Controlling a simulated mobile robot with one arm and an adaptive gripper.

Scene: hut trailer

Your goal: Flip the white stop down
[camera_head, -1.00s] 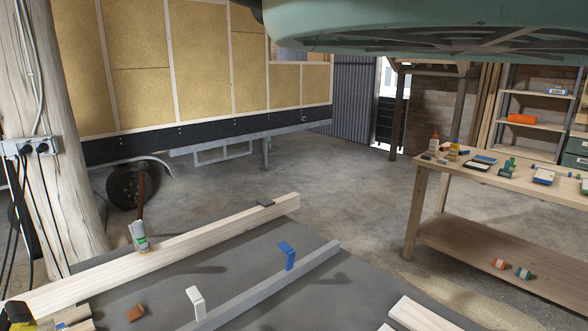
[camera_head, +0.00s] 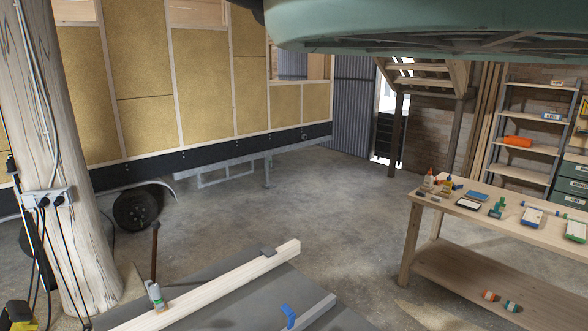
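The white stop is not in the head view now; the part of the bench where it stood is below the lower edge. A blue stop (camera_head: 288,313) shows at the lower edge, upright beside the grey rail (camera_head: 318,309). My gripper is not in view.
A wooden workbench (camera_head: 468,271) with tools and bottles stands at the right. A wooden post (camera_head: 60,170) with sockets and cables rises at the left. A green hull (camera_head: 430,25) hangs overhead. The concrete floor (camera_head: 330,213) between is clear.

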